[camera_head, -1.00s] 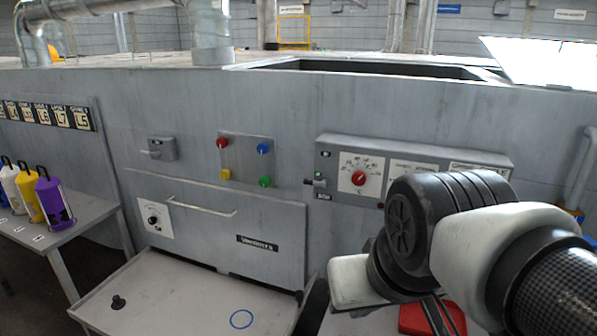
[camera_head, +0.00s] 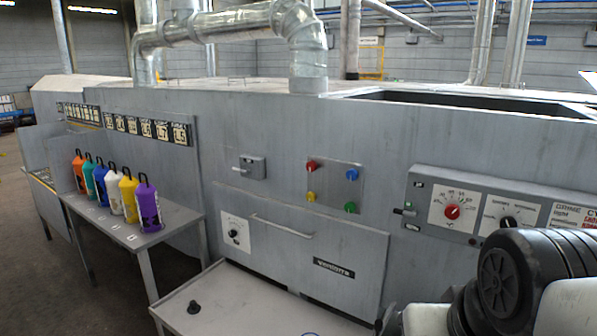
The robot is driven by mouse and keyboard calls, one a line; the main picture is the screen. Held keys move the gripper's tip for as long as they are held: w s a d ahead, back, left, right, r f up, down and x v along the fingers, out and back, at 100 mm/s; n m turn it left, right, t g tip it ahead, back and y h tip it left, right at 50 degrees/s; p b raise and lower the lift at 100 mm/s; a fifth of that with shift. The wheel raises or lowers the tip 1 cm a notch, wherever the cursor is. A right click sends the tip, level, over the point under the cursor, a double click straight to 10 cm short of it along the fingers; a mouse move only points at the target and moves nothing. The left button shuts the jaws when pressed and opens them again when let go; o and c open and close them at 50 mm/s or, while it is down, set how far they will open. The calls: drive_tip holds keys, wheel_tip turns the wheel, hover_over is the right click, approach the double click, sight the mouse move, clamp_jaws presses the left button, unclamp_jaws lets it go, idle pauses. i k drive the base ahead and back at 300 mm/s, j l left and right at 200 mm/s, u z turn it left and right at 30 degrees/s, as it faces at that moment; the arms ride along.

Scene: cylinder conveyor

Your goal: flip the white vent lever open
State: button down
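A small grey box (camera_head: 252,167) is mounted on the grey machine wall, left of the coloured buttons. A pale lever (camera_head: 240,169) sticks out from it to the left, roughly level. It is the likeliest vent lever in view, though no label on it is readable. My arm fills the lower right corner, well to the right of and below this lever. Only a dark sliver of what may be my gripper (camera_head: 384,318) shows at the bottom edge; its fingertips are hidden or out of frame. Nothing touches the lever.
A panel with red, blue, yellow and green buttons (camera_head: 335,187) is right of the lever. Further right is a control box (camera_head: 500,205) with dials and a small switch.

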sight(234, 169)
drive_tip(key=j, duration=0.55)
drive_tip(key=k+j+z, duration=0.1)
drive_tip(key=j, duration=0.45)
drive_tip(key=i+j+z, duration=0.1)
drive_tip(key=j, duration=1.05)
drive_tip(key=i+j, duration=0.1)
drive_tip(key=j, duration=0.25)
drive_tip(key=i+j+z, duration=0.1)
drive_tip(key=j, duration=0.3)
drive_tip(key=i+j, duration=0.15)
drive_tip(key=j, duration=0.2)
drive_tip(key=i+j, duration=0.3)
drive_tip(key=i+j+z, duration=0.15)
drive_tip(key=i, duration=0.4)
drive_tip(key=j, duration=0.1)
